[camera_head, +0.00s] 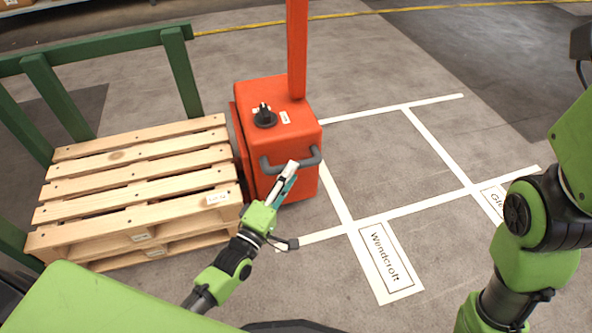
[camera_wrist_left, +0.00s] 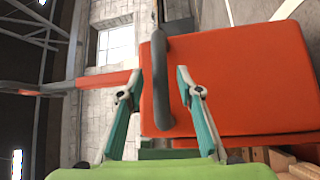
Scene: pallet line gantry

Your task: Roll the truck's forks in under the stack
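The orange truck (camera_head: 270,135) stands close against the right side of the pallet stack (camera_head: 135,170). It has a tall mast, a black knob on top and a dark grey handle bar (camera_head: 311,160). Its forks are hidden, and I cannot tell how far they reach under the stack. My left gripper (camera_head: 290,168) is at the handle. In the left wrist view its teal fingers (camera_wrist_left: 157,82) are spread apart, with the handle bar (camera_wrist_left: 161,60) between them and gaps on both sides. My right gripper is out of view; only the right arm shows.
A green rail frame (camera_head: 100,48) stands behind and left of the stack. White floor lines mark bays right of the truck, with a "Wendcroft" label (camera_head: 385,258) on the floor. The floor to the right is clear. A yellow line (camera_head: 380,12) crosses the back.

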